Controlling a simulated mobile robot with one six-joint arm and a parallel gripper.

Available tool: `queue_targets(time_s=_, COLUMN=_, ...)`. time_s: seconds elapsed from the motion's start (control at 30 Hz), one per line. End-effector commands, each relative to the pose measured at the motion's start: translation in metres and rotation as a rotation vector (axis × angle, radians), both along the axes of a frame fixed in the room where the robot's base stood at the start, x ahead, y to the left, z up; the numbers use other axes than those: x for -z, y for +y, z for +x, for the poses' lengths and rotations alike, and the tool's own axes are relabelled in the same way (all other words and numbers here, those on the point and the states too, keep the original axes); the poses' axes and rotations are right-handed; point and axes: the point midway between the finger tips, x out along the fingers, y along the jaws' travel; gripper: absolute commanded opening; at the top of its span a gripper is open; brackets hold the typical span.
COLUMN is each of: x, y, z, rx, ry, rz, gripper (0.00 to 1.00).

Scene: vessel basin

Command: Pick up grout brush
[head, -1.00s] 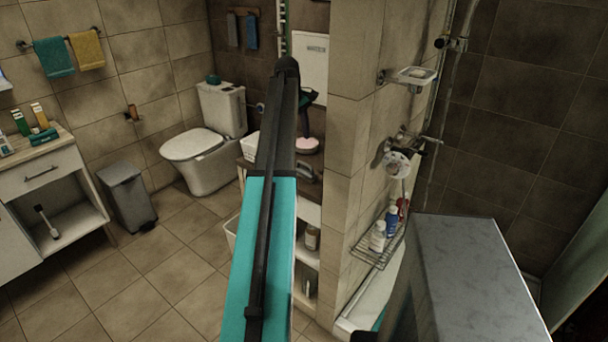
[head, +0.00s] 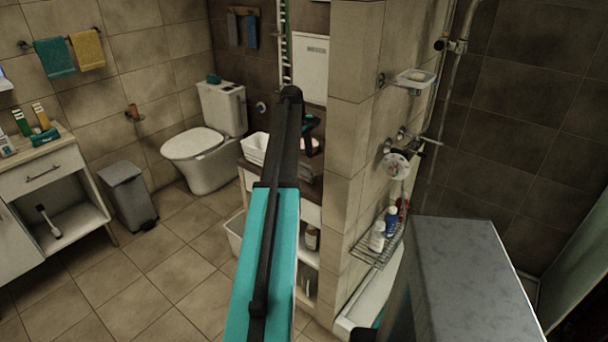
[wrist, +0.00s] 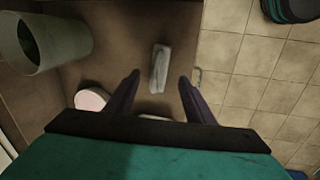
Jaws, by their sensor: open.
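A pale, elongated block-like object, which looks like the grout brush (wrist: 159,62), lies on the brown counter (wrist: 115,35) in the wrist view. My gripper (wrist: 158,79) is open, with one dark finger to each side of the brush's near end. The fingers appear above the counter, and nothing is held. I cannot tell how high they are.
A white tub (wrist: 75,42) stands on the counter at the left, with a round pink item (wrist: 92,98) nearer. The counter's edge drops to tiled floor (wrist: 245,70) on the right. In the head view a tiled wall (head: 350,150) rises right of my arm.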

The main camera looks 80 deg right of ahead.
Motion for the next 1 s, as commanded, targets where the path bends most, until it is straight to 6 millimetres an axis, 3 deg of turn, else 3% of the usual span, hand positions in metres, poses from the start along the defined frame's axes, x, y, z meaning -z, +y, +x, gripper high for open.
queue_targets(time_s=0.37, x=0.003, y=-0.001, z=-0.001, rx=0.000, ry=0.001, rz=0.001, gripper=0.49)
queue_targets(time_s=1.0, x=0.051, y=-0.009, z=-0.006, rx=0.001, ry=0.000, rz=0.000, gripper=0.49)
